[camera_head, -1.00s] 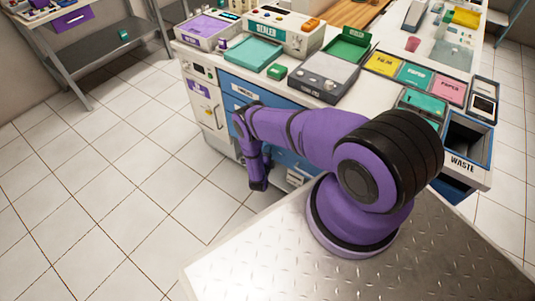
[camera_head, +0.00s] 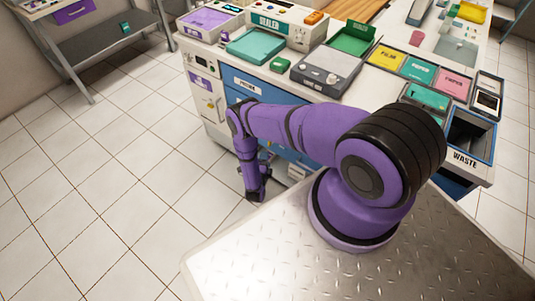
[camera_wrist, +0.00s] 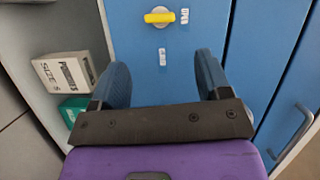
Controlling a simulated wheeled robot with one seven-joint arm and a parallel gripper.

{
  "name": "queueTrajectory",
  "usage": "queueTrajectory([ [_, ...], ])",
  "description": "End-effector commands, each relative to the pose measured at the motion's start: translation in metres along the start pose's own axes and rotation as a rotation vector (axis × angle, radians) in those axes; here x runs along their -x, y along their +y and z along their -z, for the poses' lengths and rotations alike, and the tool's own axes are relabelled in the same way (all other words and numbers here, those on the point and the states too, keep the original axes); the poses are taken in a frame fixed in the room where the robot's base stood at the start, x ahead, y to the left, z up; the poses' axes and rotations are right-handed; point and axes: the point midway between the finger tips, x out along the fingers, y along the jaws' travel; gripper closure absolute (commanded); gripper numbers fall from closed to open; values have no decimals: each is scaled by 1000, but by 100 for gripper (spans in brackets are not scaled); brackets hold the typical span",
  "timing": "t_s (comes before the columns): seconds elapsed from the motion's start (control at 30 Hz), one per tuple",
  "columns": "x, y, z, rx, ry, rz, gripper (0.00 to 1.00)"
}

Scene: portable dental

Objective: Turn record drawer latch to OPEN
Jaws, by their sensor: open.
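A small yellow latch (camera_wrist: 160,16) sits on a blue drawer front (camera_wrist: 135,40) near the top of the wrist view. Its bar lies left to right in the picture. A small white label (camera_wrist: 185,16) is just right of it, and another (camera_wrist: 162,57) is below it; their print is too small to read surely. My gripper (camera_wrist: 161,62) is open and empty, its two dark blue fingers spread. The latch lies beyond the fingertips, between their lines, untouched. In the head view my gripper (camera_head: 256,192) hangs low before the cabinet, where the latch cannot be made out.
A bar handle (camera_wrist: 292,130) juts out at the right of the wrist view. An open compartment at left holds a white box (camera_wrist: 65,72) and a green box (camera_wrist: 72,108). The counter carries a grey device (camera_head: 328,75) and several trays. The tiled floor (camera_head: 110,190) at left is clear.

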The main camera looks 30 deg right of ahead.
Motion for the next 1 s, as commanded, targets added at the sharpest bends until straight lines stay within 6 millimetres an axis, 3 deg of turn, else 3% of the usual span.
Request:
queueTrajectory([
  [0.13,16,0,0,0,0,-1,30],
  [0.37,22,0,0,-1,1,1,30],
  [0.83,21,-1,-1,-1,0,-1,30],
  [1.0,2,-23,-25,-1,-18,-30,30],
])
